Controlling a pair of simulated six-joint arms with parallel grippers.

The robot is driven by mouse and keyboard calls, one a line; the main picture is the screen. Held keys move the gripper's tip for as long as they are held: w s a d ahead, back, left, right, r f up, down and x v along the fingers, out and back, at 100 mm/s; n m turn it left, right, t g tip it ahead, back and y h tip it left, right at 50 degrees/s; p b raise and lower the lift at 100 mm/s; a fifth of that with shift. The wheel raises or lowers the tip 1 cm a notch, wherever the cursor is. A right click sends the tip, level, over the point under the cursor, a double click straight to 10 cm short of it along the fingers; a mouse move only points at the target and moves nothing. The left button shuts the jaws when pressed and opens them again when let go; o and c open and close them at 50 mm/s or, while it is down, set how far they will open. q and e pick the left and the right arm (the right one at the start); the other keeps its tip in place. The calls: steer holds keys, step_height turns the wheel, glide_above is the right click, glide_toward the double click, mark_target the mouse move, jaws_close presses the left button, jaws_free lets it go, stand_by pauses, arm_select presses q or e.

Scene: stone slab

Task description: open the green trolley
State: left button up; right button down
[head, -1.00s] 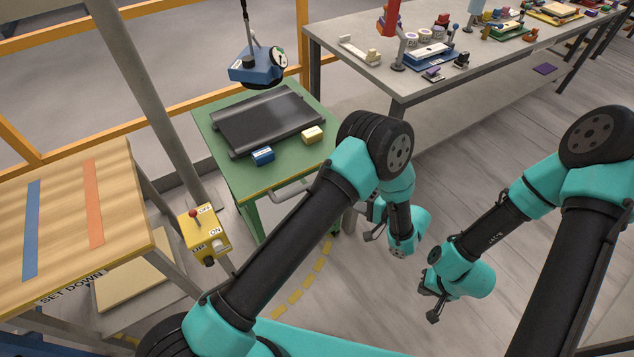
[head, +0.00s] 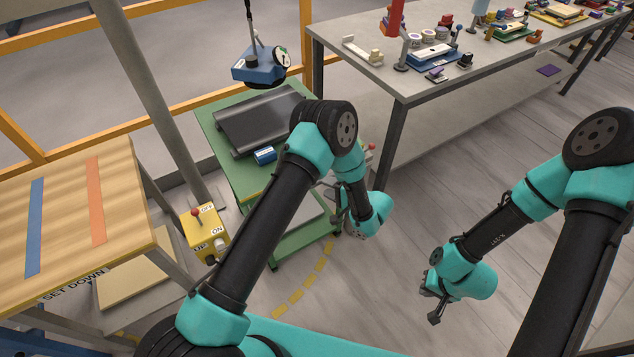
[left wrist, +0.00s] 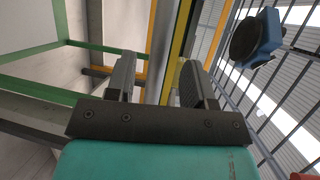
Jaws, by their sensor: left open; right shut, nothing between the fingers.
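The green trolley (head: 211,127) stands at the middle left in the head view, behind my left arm. A grey surface (head: 307,212) with a green rim shows lower at its front; I cannot tell whether it is a shelf or a drawer. A lever with a red knob (head: 371,147) shows at the trolley's right. My left gripper (head: 337,205) is open beside the trolley's front right. In the left wrist view its fingers (left wrist: 160,88) are apart, with green and yellow bars beyond; contact is unclear. My right gripper (head: 432,303) is shut and empty, well right of the trolley.
A dark ribbed plate (head: 255,120) and a blue block (head: 265,155) lie on the trolley. A blue device (head: 257,68) hangs above. A yellow switch box (head: 205,232) and wooden table (head: 75,210) stand left. A grey workbench (head: 375,75) stands behind right.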

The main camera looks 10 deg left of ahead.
arm_select(q)
steer(key=x, duration=0.5)
steer(key=shift+a, duration=0.1)
steer(key=shift+c, duration=0.3)
jaws_close()
